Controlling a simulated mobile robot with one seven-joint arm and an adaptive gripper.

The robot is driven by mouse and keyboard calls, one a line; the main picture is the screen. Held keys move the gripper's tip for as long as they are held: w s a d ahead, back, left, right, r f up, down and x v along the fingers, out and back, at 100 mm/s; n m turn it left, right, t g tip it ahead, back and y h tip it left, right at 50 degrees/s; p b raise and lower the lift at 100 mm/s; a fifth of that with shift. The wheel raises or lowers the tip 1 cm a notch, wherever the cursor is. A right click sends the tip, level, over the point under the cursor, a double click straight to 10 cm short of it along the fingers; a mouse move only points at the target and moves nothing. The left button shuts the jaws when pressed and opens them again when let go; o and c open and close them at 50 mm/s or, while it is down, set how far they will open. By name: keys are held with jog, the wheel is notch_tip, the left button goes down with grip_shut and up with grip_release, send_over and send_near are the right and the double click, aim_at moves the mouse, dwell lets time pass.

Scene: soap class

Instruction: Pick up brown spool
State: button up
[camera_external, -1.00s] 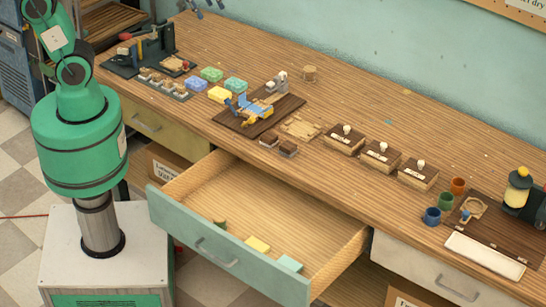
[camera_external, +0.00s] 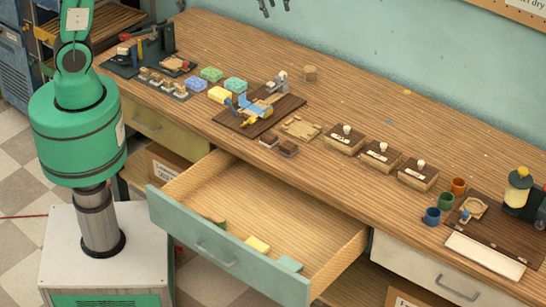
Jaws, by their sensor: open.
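A small light-brown cylinder that looks like the brown spool (camera_external: 310,73) stands upright on the wooden workbench (camera_external: 350,90), near its back edge. My gripper (camera_external: 275,8) shows only at the top edge of the picture, with its dark fingers hanging down. It is open, with nothing visible between the fingers. In the picture it is above and a little left of the spool, clearly apart from it. Most of the gripper and upper arm is out of frame.
A metal-and-wood fixture on a dark board (camera_external: 295,103) stands in front-left of the spool. Colored soap bars (camera_external: 220,95) lie further left. Wooden stamp boxes (camera_external: 381,157) stand front-right. An open drawer (camera_external: 300,215) juts out in front. Bench around the spool is clear.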

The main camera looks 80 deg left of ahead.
jog(key=w+a+f+p, duration=0.2)
jog(key=w+a+f, duration=0.6)
jog(key=f, duration=0.2)
jog(key=g+p, duration=0.2)
jog(key=p, duration=0.1)
send_over(309, 68)
jog(key=s, duration=0.2)
notch_tip(309, 68, down, 13)
jog(key=shift+w+d+n, duration=0.15)
jog(key=shift+d+n, duration=0.05)
jog(key=shift+n, duration=0.2)
jog(key=shift+f, duration=0.15)
jog(key=shift+w+f, duration=0.2)
jog(key=shift+f, duration=1.2)
jog(key=shift+w+f, duration=0.15)
jog(key=shift+f, duration=1.2)
jog(key=shift+w+f, duration=0.2)
jog(key=shift+f, duration=1.2)
jog(key=shift+f, duration=0.1)
jog(key=shift+w+f, duration=0.25)
jog(key=shift+f, duration=1)
jog(key=shift+w+f, duration=0.2)
jog(key=shift+f, duration=1)
jog(key=c, duration=1.2)
